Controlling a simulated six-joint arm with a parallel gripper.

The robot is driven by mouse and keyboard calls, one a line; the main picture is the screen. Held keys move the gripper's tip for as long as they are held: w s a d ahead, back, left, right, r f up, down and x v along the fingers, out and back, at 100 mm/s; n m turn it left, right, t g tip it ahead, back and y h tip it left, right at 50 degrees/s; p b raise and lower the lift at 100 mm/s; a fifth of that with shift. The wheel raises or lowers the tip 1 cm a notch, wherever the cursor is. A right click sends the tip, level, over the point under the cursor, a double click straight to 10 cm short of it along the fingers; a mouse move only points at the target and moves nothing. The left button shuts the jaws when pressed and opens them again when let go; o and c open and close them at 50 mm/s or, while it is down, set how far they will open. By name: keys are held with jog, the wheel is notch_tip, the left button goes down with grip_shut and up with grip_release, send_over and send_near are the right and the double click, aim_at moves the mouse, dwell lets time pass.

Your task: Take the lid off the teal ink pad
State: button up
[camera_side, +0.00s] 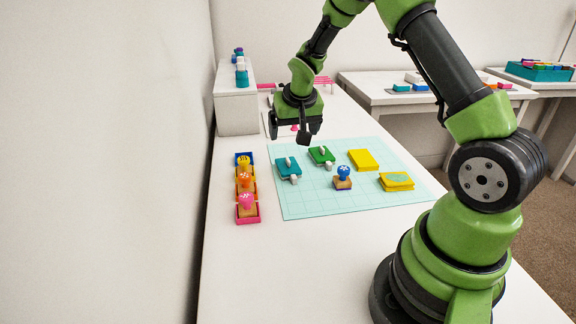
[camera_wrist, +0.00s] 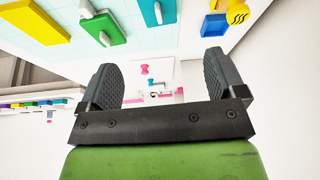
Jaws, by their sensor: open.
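The teal ink pad (camera_side: 288,170) lies on the left part of the light-blue grid mat (camera_side: 310,205). A white knob stands on its flat top and another small white piece sits at its front corner. In the wrist view the teal pad (camera_wrist: 158,12) is at the top edge, partly cut off. My gripper (camera_side: 296,130) hangs above and behind the pad, over the table beyond the mat, apart from it. In the wrist view its two dark fingers are spread wide with nothing between them (camera_wrist: 163,78).
A green pad (camera_side: 321,155) with white pieces lies right of the teal one. A yellow pad (camera_side: 363,160), a blue-topped stamp (camera_side: 343,174) and a yellow pad with a green patch (camera_side: 397,181) are farther right. A row of stamps (camera_side: 246,183) stands left of the mat.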

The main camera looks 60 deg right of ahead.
send_over(288, 159)
jog(key=s+a, duration=0.1)
jog(key=s, duration=0.1)
notch_tip(288, 159, down, 6)
jog(key=shift+s+a+r, duration=0.15)
jog(key=shift+r, duration=0.1)
jog(key=shift+x, duration=2.8)
jog(key=c, duration=1)
